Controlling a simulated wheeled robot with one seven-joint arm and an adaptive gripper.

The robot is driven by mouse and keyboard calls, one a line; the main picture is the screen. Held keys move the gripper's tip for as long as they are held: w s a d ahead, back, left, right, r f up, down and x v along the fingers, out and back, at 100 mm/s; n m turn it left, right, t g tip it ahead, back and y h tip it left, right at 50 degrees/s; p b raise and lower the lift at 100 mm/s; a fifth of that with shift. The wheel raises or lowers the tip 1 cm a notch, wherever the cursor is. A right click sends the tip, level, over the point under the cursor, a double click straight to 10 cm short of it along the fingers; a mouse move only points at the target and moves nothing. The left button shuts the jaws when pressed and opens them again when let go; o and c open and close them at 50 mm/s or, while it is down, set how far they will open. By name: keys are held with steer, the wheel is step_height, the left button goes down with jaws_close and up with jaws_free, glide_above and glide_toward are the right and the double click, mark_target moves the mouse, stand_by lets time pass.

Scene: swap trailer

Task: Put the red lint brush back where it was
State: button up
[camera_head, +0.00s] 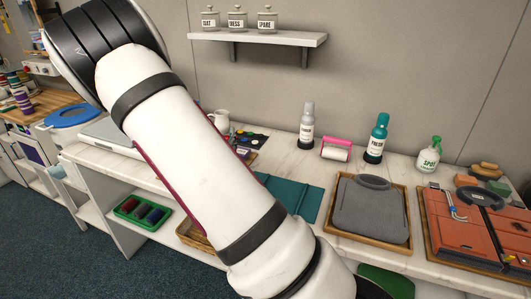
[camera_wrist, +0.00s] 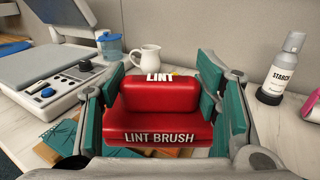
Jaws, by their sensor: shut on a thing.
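The red lint brush (camera_wrist: 160,95) fills the middle of the wrist view, with "LINT BRUSH" in pale letters along its front edge. My gripper (camera_wrist: 163,82) is shut on it, with teal pads at its left and right sides. The brush looks roughly level. White letters reading "LINT" show at its top edge; I cannot tell what they are on. In the head view my arm hides both the gripper and the brush. What lies directly beneath the brush is hidden, so I cannot tell its height above the counter.
Behind the brush stand a white pitcher (camera_wrist: 150,58) and a blue-lidded jar (camera_wrist: 111,45). A pressing machine (camera_wrist: 45,62) is left. A starch bottle (camera_head: 306,128), pink-and-white roller (camera_head: 336,150) and teal bottle (camera_head: 377,138) line the wall. Wooden trays (camera_head: 408,236) hold folded garments.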

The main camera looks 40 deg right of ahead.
steer(key=s+d+f+m+g+h+b, duration=0.2)
steer(key=s+d, duration=0.1)
steer(key=d, duration=0.4)
steer(key=s+d+f+m+g+h+b, duration=0.1)
steer(key=s+d+f+g, duration=0.15)
steer(key=d, duration=0.45)
steer(key=s+d+f+m+g+h+b, duration=0.2)
steer(key=s+d+f, duration=0.1)
steer(key=d, duration=0.5)
steer(key=shift+w+d+f+b, duration=0.35)
steer(key=shift+w+d+f, duration=0.4)
steer(key=shift+w+d, duration=1.05)
steer(key=shift+w+d+f+b, duration=0.4)
steer(key=shift+w+d+f, duration=0.5)
steer(key=shift+w, duration=1.7)
steer(key=shift+w+d+f+b, duration=0.35)
steer(key=shift+w+d+f, duration=0.3)
steer(key=shift+w+d, duration=1.15)
steer(key=shift+w+a, duration=0.4)
steer(key=shift+f, duration=0.4)
steer(key=o, duration=1.2)
